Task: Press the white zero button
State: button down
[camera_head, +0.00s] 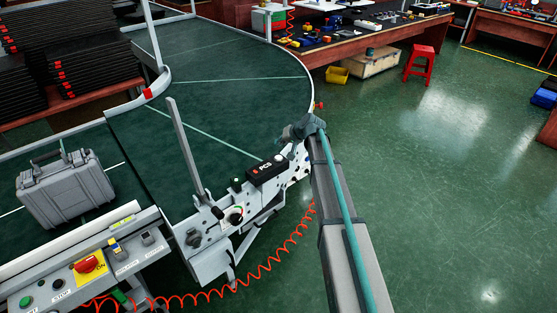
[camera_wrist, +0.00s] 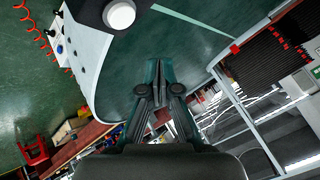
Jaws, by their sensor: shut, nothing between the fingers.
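In the head view, a small pale round spot (camera_head: 279,157) by the black PCS box (camera_head: 267,170) may be the same button; I cannot tell. My gripper (camera_wrist: 158,92) is shut and empty in the wrist view, below and right of the button and apart from it. In the head view, my gripper (camera_head: 302,129) is at the conveyor's right edge, partly hidden by its own wrist.
The curved green conveyor (camera_head: 220,80) fills the left, with a grey case (camera_head: 65,187) on it. An upright grey bar (camera_head: 184,145) stands at its near edge. A control panel (camera_head: 88,265) is front left. A coiled red cable (camera_head: 265,268) hangs below.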

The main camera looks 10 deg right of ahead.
aim_at(280, 158)
jog(key=shift+f+b, duration=1.05)
jog(key=shift+f, duration=1.2)
jog(key=shift+f, duration=0.1)
jog(key=shift+f+b, duration=0.35)
jog(key=shift+b, duration=0.1)
jog(key=shift+f+b, duration=0.4)
dwell(0.5)
jog(key=shift+r, duration=0.85)
jog(key=shift+p, duration=0.3)
jog(key=shift+r+p, duration=0.85)
jog(key=shift+r, duration=1.65)
